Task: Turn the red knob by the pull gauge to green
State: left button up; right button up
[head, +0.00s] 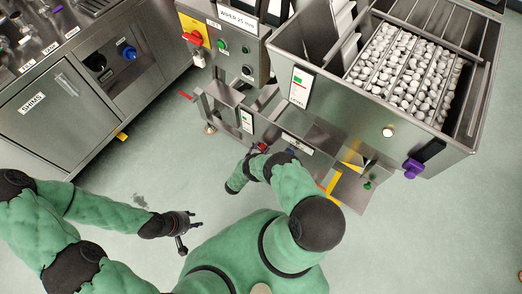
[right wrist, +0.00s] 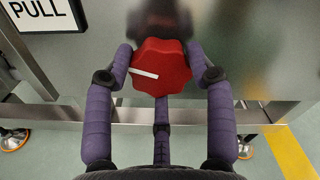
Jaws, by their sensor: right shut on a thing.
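The red knob (right wrist: 165,60) is in the middle of the right wrist view, on a grey metal panel. Its white pointer line runs towards the left. My right gripper (right wrist: 160,72) is shut on it, with a purple finger on each side and one below. No green mark shows around the knob. The pull gauge (right wrist: 42,14) is partly in view at the upper left, with its PULL label. In the head view the gauge (head: 246,122) is a small white plate just above my right gripper (head: 262,149). My left gripper (head: 190,232) is open and empty over the floor.
The steel hopper (head: 440,150) with white caps stands at the upper right, with a purple knob (head: 413,168) on its side. A control box with a red switch (head: 195,38) is at the top. The cabinet (head: 60,100) marked SHIMS is at the left. Floor between is clear.

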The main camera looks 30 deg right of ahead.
jog(key=m, duration=0.6)
jog(key=shift+s+d+f+m, duration=0.1)
jog(key=shift+s+f+m, duration=0.05)
jog(key=shift+m, duration=0.15)
jog(key=m, duration=1)
jog(key=shift+m, duration=0.4)
jog(key=m, duration=0.5)
jog(key=shift+w, duration=0.2)
jog(key=m, duration=0.6)
jog(key=shift+m, duration=0.4)
jog(key=m, duration=0.5)
jog(key=shift+w+r, duration=0.1)
jog(key=shift+r, duration=0.1)
jog(key=m, duration=0.5)
jog(key=shift+r+m, duration=0.1)
jog(key=shift+m, duration=0.3)
jog(key=m, duration=0.5)
jog(key=shift+m, duration=0.3)
